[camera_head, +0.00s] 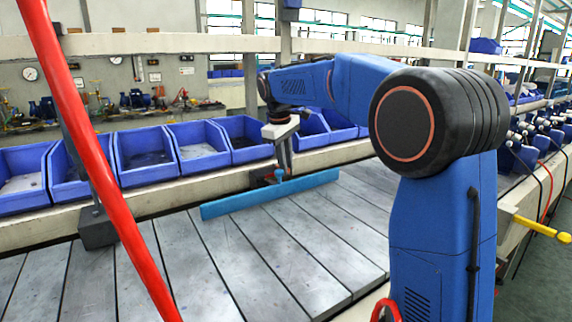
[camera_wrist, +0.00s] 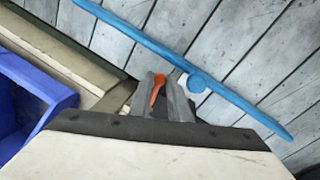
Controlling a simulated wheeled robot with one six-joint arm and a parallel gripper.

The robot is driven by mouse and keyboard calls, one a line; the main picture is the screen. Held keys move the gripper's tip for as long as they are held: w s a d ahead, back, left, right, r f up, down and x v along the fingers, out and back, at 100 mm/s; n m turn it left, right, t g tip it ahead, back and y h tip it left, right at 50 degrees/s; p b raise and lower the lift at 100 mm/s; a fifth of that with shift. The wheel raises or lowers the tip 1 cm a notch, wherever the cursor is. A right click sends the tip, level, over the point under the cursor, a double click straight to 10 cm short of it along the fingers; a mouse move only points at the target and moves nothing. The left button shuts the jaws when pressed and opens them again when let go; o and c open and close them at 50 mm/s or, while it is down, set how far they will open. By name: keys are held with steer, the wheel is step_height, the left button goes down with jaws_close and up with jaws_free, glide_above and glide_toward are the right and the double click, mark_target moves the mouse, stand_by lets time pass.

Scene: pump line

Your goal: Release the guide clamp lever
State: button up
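The clamp lever is orange-red with a round end, and shows in the wrist view (camera_wrist: 157,88) right at my fingers. In the head view only a small red bit of the lever (camera_head: 279,174) shows below my gripper (camera_head: 283,168). The light-blue guide rail (camera_head: 230,207) lies slantwise across the grey slats, also in the wrist view (camera_wrist: 232,97). A round blue knob (camera_wrist: 196,83) is beside the rail. My gripper (camera_wrist: 168,92) points down with its fingers around or against the lever. Whether they grip it is not clear.
Blue bins (camera_head: 145,170) line the far side of the slatted conveyor (camera_head: 290,245), behind a beige rail. A red post (camera_head: 90,140) crosses the left foreground. A yellow handle (camera_head: 542,228) sticks out at the right. The near slats are clear.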

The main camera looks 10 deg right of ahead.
jaws_close()
steer(key=shift+s+a+m, duration=0.15)
steer(key=shift+a+m, duration=0.4)
steer(key=shift+m, duration=0.65)
steer(key=o, duration=0.7)
jaws_free()
